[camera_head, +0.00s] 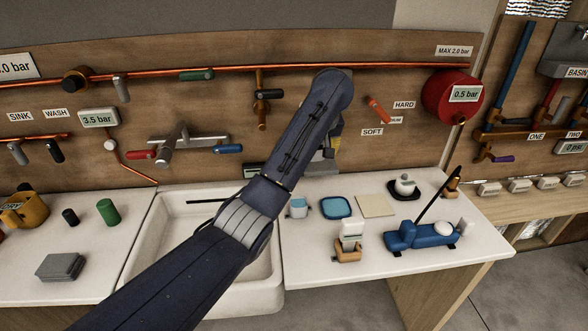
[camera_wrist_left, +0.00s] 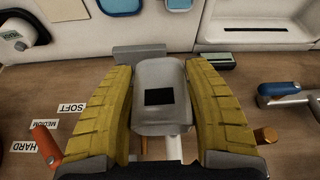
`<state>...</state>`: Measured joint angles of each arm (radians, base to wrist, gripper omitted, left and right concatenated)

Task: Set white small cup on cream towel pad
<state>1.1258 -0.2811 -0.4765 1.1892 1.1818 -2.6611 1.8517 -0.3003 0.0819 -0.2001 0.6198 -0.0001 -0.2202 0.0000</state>
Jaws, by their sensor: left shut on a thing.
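The cream towel pad (camera_head: 375,206) lies flat and bare on the right counter; its edge shows in the left wrist view (camera_wrist_left: 62,8). A small pale cup-like thing with a light blue top (camera_head: 298,207) stands left of the blue tray; I cannot tell if it is the white small cup. My left gripper (camera_wrist_left: 158,100) is at the wooden wall panel above the counter, away from the pad. Its yellow fingers are shut on a light grey block (camera_wrist_left: 160,75) with a black rectangle. My arm mostly hides this block in the head view. My right gripper is not in view.
The blue tray (camera_head: 336,207) sits just left of the pad. A wooden holder (camera_head: 348,250) and a blue tool (camera_head: 425,234) are in front. My left arm crosses the white sink (camera_head: 150,260).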

